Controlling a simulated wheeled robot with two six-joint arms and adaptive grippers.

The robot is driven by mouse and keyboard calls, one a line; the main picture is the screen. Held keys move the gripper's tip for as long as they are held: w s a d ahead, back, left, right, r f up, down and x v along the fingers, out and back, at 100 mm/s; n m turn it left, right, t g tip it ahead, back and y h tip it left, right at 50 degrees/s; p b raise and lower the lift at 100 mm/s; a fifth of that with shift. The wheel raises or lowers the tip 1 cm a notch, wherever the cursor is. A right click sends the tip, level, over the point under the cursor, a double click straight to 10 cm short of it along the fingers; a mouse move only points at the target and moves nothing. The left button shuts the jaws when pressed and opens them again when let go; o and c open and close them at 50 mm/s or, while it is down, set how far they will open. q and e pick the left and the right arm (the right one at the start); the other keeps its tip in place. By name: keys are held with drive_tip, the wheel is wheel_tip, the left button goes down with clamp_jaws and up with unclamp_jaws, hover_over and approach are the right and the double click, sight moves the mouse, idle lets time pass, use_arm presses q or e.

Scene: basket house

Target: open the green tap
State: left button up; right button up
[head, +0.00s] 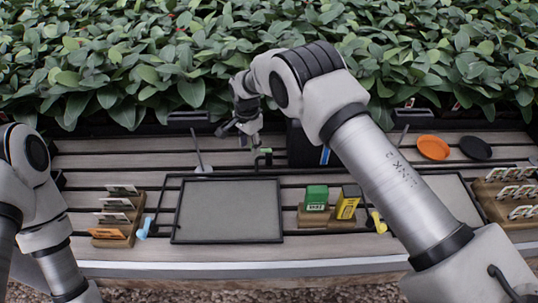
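The green tap (265,151) is a small green handle on a dark fitting, behind the grey framed panel and left of a dark box. My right arm reaches in from the lower right across the table. Its gripper (241,130) points down just above and slightly left of the tap. The fingers are small and partly merge with the dark background, so I cannot tell their opening or whether they touch the tap. My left arm stands at the left edge; its gripper is outside the picture.
A grey framed panel (228,212) lies on the slatted table. A green box (316,198) and yellow box (348,202) stand right of it. Card racks (115,218) stand left and right. An orange disc (433,148) lies back right. Dense leaves (150,60) fill the back.

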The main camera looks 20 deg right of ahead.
wheel_tip(320, 180, up, 7)
drive_tip(key=p, duration=0.4)
drive_tip(key=shift+s, duration=0.1)
use_arm(q)
wheel_tip(320, 180, up, 4)
drive_tip(key=shift+r, duration=0.15)
drive_tip(key=shift+o, duration=0.4)
idle(0.6)
